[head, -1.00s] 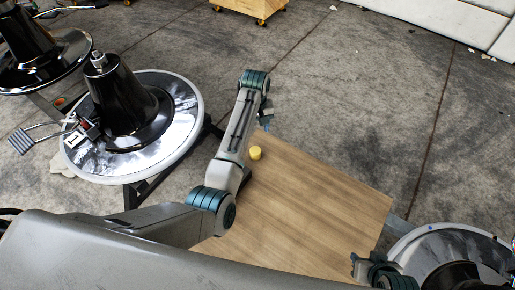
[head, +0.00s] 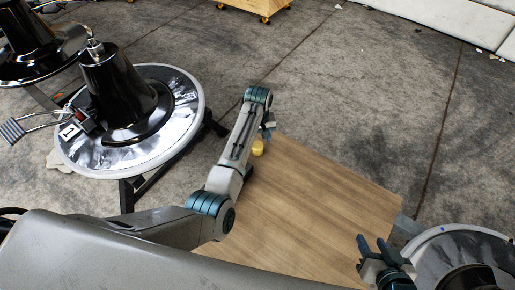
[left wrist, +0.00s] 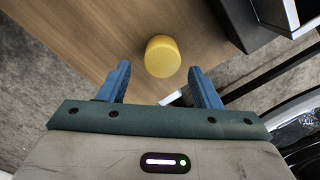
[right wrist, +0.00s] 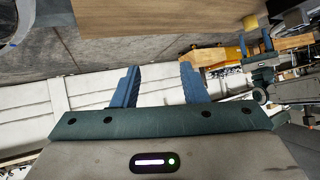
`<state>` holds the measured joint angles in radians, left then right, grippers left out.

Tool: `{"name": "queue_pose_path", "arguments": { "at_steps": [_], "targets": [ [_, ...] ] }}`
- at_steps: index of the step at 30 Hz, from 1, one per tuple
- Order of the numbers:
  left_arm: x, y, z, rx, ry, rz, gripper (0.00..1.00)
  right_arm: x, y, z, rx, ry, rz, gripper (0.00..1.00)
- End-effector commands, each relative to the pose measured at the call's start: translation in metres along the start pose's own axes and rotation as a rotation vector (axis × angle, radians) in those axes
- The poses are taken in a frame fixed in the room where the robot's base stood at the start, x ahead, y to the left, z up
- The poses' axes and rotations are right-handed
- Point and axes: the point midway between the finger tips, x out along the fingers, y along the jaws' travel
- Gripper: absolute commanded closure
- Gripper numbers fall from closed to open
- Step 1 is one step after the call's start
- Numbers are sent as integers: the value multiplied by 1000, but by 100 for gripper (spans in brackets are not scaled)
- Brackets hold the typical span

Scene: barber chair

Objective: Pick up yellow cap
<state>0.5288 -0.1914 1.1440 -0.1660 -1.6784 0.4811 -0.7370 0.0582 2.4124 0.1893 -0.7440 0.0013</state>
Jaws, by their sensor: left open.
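The yellow cap (head: 258,147) sits on the wooden board (head: 310,200), near its far left corner and close beside my left forearm. In the left wrist view the cap (left wrist: 162,55) lies just beyond and between the blue fingertips, with clear gaps to both. My left gripper (left wrist: 159,69) is open and empty. In the head view my left gripper (head: 268,130) is partly hidden behind its arm. My right gripper (head: 372,241) is open and empty at the board's right side; its spread fingers also show in the right wrist view (right wrist: 160,69).
A round metal chair base (head: 178,125) with a black column stands left of the board. Another round base (head: 450,245) stands at the lower right. A wooden box on wheels (head: 257,7) is at the back. The board's middle is clear.

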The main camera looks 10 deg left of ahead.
Motion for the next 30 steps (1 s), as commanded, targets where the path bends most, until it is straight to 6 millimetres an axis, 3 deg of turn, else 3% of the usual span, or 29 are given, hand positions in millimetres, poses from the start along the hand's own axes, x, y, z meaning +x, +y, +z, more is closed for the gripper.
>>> {"name": "queue_pose_path", "arguments": {
  "at_steps": [2,12,22,30],
  "targets": [
    [14,-2,2,0,-4,-2,42,5,1,-12,-7,69,2,60],
    [42,-3,3,0,-1,-1,42,6,4,-74,-46,352,11,60],
    [45,-3,3,0,-1,-1,42,5,4,-82,-51,388,11,60],
    [45,-3,3,0,-1,-1,90,5,4,-82,-50,387,11,60]
  ]
}}
